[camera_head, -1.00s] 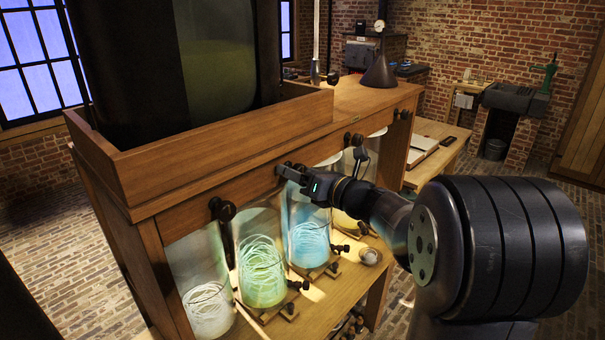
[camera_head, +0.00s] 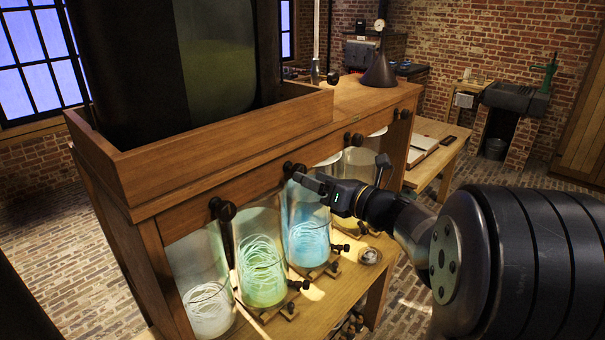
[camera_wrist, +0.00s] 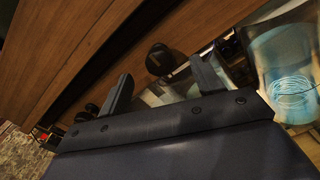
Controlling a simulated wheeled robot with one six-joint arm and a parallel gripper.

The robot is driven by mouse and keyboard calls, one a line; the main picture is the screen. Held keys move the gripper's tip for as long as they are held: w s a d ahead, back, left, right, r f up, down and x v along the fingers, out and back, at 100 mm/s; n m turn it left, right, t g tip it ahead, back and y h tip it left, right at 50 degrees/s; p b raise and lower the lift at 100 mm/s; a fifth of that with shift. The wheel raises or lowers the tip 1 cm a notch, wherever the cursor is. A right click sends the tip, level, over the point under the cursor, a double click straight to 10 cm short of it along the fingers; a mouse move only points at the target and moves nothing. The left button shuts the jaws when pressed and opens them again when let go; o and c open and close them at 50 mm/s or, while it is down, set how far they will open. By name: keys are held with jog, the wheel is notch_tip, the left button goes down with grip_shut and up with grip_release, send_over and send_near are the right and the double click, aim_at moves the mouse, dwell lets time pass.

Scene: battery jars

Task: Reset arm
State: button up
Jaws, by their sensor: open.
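My gripper (camera_head: 335,176) is in front of the wooden cabinet's upper rail, by the glass jars, with its jaws open and nothing seen between them. In the wrist view its two fingers (camera_wrist: 165,90) stand well apart, with a dark round knob (camera_wrist: 160,60) beyond them on the wood. In the head view a dark knob (camera_head: 293,169) shows just left of the fingers. A blue-lit jar (camera_head: 308,240) stands below my gripper. A green-lit jar (camera_head: 262,265) and a pale jar (camera_head: 208,300) stand further left.
A wooden-walled tray (camera_head: 215,140) holding a large dark vessel (camera_head: 170,60) tops the cabinet. A dark funnel (camera_head: 379,70) stands at its right end. A side table (camera_head: 440,130) with an open book is beyond. Brick floor (camera_head: 530,165) is free at right.

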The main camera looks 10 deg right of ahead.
jog(key=shift+w+a, duration=0.1)
jog(key=x, duration=0.5)
jog(key=shift+a, duration=0.1)
jog(key=shift+f+n+b, duration=0.3)
jog(key=shift+n+b, duration=0.1)
jog(key=shift+b, duration=0.45)
jog(key=shift+d+r+n+b, duration=0.1)
jog(key=shift+d+n+b, duration=0.1)
jog(key=shift+n+b, duration=1)
jog(key=shift+b, duration=0.15)
jog(key=shift+r+n, duration=0.15)
jog(key=shift+n, duration=0.25)
jog(key=shift+r, duration=0.15)
